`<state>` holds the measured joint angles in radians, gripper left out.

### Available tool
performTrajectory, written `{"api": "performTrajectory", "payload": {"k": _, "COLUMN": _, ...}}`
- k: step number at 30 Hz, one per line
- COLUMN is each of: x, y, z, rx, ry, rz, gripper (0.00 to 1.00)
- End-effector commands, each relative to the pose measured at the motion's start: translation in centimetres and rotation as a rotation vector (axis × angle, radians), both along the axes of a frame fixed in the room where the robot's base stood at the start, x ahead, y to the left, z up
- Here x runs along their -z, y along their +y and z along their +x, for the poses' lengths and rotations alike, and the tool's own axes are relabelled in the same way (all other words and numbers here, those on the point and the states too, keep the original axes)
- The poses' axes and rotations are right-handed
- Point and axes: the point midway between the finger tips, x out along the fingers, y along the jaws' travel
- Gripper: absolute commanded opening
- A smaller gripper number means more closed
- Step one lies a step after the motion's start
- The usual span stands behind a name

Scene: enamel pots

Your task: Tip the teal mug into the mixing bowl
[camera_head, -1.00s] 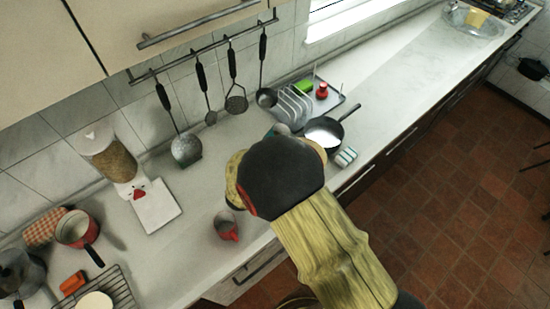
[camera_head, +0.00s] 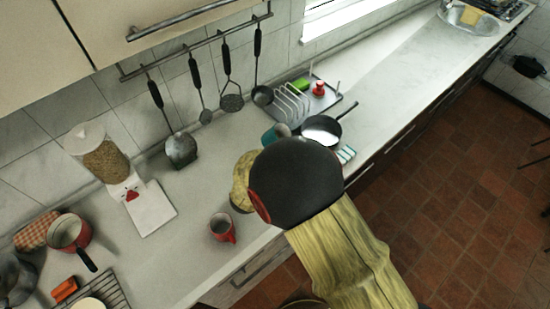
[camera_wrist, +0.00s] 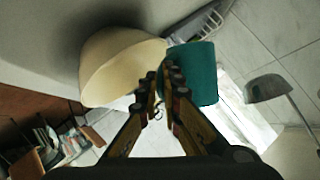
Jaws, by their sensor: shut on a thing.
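The teal mug (camera_wrist: 198,72) is in the wrist view, just right of my fingertips. My gripper (camera_wrist: 166,70) is shut on the mug at its left side. The cream mixing bowl (camera_wrist: 115,70) is close by on the left of the fingers. From this angle I cannot tell whether mug and bowl touch. The mug's opening and contents are hidden. In the head view, part of the teal mug (camera_head: 272,136) shows past my arm, near the dish rack.
A dark pan (camera_head: 322,131) and a dish rack (camera_head: 292,103) stand beyond my arm. A red mug (camera_head: 222,228) stands left of it. Utensils, including a ladle (camera_wrist: 266,88), hang along the wall. The counter (camera_head: 400,75) farther right is clear.

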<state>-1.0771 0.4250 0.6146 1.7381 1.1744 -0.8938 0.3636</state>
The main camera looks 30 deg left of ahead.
Motion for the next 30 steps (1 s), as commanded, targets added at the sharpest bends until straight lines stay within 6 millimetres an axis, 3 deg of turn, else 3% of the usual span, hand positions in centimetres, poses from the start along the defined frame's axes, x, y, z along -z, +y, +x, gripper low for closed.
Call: {"api": "performTrajectory", "payload": {"k": 30, "x": 0.71, "y": -0.39, "z": 0.12, "rx": 0.000, "ry": 0.019, "rz": 0.104, "gripper": 0.00}}
